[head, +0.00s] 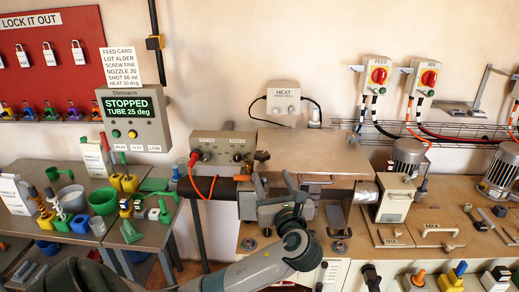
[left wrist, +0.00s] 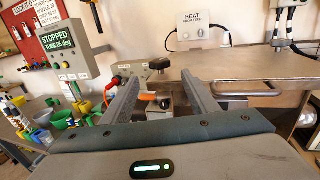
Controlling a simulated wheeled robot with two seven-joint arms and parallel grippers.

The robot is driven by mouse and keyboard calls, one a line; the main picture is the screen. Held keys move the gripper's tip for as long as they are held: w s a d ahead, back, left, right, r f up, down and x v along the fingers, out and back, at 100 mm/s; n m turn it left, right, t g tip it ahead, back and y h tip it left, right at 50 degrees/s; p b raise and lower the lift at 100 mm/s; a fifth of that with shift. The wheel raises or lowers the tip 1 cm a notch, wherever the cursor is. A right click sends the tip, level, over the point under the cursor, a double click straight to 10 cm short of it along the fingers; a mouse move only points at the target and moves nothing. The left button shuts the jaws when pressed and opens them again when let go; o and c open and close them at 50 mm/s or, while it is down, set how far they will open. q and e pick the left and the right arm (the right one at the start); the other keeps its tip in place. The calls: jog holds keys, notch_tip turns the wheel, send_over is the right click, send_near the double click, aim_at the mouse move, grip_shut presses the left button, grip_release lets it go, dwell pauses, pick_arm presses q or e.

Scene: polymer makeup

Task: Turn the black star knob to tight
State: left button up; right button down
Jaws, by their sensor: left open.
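The black star knob (head: 262,156) sits at the left end of the grey machine cover, and it also shows in the left wrist view (left wrist: 159,64). Its lobes are too small to read its setting. My left gripper (head: 274,181) is open and empty. Its fingers point toward the machine, below and in front of the knob in the picture. In the left wrist view the two fingertips (left wrist: 161,80) stand apart, with the knob just above the gap between them. I see no contact with the knob. My right gripper is not in view.
A control box (head: 223,149) with an orange cable stands left of the knob. The grey cover (head: 313,152) with its bar handle lies to the right. A "STOPPED" display (head: 130,107) hangs at left. Cups and bottles crowd the left table; tools lie on the right bench.

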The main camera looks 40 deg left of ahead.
aim_at(263, 158)
pick_arm(q)
jog(key=p+x, duration=0.2)
jog(key=x, duration=0.4)
jog(key=shift+w+a+r, duration=0.1)
jog(key=shift+a+r, duration=0.1)
jog(key=shift+a, duration=0.05)
jog(key=p+x, duration=0.3)
jog(key=x, duration=0.6)
jog(key=shift+w+a+f, duration=0.1)
jog(key=shift+w+a, duration=0.05)
jog(key=shift+w+a+f+p, duration=0.1)
jog(key=shift+w+a+p, duration=0.3)
jog(key=shift+a, duration=0.1)
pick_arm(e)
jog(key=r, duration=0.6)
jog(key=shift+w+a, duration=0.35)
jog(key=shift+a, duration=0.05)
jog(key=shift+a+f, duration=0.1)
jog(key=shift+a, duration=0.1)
pick_arm(q)
jog(key=c, duration=1)
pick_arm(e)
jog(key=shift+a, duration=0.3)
